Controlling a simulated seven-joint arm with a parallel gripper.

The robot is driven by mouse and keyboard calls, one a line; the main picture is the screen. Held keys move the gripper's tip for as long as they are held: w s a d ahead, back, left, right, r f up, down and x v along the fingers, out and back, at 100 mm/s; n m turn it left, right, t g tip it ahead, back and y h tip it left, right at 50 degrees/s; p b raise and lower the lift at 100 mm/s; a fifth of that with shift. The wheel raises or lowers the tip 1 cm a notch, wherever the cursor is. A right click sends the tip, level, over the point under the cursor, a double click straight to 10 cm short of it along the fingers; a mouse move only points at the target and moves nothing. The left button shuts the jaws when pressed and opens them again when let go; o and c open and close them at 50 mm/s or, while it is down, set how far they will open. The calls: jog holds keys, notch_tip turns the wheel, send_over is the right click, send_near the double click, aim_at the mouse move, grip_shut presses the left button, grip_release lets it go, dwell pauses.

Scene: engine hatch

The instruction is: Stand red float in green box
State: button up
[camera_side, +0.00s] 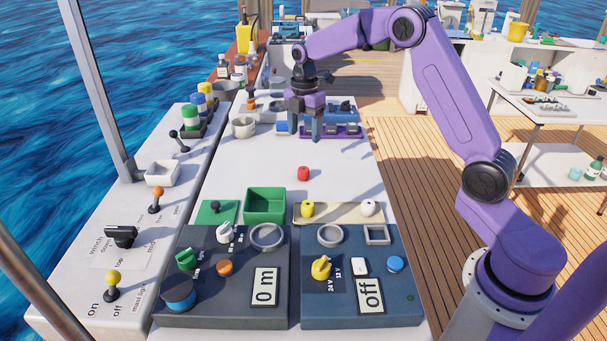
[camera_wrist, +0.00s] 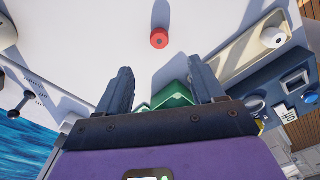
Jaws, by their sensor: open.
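The red float (camera_side: 303,174) is a small red cylinder on the white worktop, behind the green box. It also shows in the wrist view (camera_wrist: 159,39), beyond my fingertips and apart from them. The green box (camera_side: 264,219) is an open square tray in front of the float in the side view. In the wrist view a part of a green thing (camera_wrist: 172,97) shows between my fingers, and the rest is hidden by my gripper. My gripper (camera_side: 304,136) is open and empty, above the worktop at the back, behind the float and pointing down.
A flat green plate (camera_side: 217,212) with a dark knob lies left of the box. A cream tray (camera_side: 338,213) with a yellow float (camera_side: 308,208) and a white float (camera_side: 368,207) lies right. A purple rack (camera_side: 345,131) stands beside my gripper. The worktop around the red float is clear.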

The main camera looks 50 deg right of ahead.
aim_at(304, 169)
notch_tip(304, 169, down, 12)
jog(key=shift+w+f, duration=0.1)
jog(key=shift+f, duration=0.15)
dwell(0.4)
jog(key=c, duration=1.2)
jog(key=shift+a+r, duration=0.1)
jog(key=shift+r, duration=0.05)
